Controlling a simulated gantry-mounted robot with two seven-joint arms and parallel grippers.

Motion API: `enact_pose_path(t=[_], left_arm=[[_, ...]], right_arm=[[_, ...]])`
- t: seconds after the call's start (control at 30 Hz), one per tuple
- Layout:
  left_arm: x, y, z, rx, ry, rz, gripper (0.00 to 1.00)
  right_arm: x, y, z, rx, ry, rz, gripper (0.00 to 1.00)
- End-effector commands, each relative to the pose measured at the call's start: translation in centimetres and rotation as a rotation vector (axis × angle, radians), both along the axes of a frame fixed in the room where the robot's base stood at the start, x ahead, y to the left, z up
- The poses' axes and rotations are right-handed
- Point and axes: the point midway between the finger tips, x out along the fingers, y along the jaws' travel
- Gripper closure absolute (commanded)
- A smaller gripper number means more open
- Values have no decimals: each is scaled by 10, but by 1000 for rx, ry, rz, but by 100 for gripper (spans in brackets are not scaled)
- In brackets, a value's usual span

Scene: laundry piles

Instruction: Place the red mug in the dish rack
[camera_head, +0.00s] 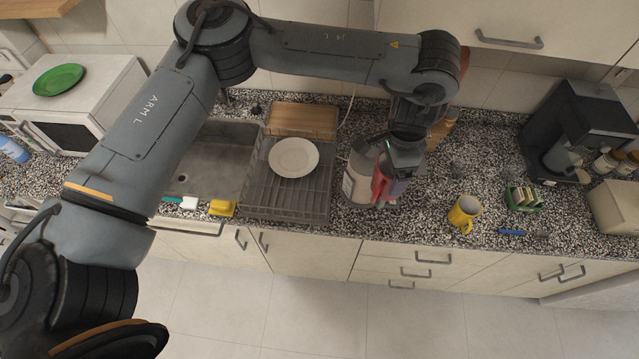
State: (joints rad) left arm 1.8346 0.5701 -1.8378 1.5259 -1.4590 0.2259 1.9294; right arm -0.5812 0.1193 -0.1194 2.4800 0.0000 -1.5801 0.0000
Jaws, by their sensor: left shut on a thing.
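The red mug (380,188) is at my left gripper (392,176), right of the dish rack and beside a large pale bottle-like container. The gripper points down and is shut on the mug, and partly hides it. I cannot tell whether the mug touches the counter. The grey wire dish rack (282,206) stands right of the sink and holds a white plate (294,157). Its front part is empty. My right gripper is not in view.
The pale container (358,179) stands between the rack and the gripper. A yellow mug (463,213) and a green holder (524,200) stand to the right. A wooden board (303,119) is behind the rack. A yellow sponge (222,208) lies left of it.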

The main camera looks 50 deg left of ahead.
Motion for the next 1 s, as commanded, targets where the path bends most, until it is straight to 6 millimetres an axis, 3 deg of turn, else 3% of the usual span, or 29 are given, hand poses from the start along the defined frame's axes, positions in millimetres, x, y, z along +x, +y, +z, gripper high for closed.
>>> enact_pose_path(t=[0.23, 0.37, 0.6, 0.8, 1.0], left_arm=[[6, 6, 2, 1, -1, -327, 61], [3, 21, -8, 0, 3, -517, 61], [-41, 78, -75, -7, 7, -740, 61], [-84, 111, -123, -4, 6, -740, 61], [-123, 145, -154, 0, 6, -697, 61]], right_arm=[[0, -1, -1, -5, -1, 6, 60], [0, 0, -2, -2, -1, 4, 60], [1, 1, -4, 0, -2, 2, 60], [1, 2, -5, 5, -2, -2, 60], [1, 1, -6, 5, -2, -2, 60]])
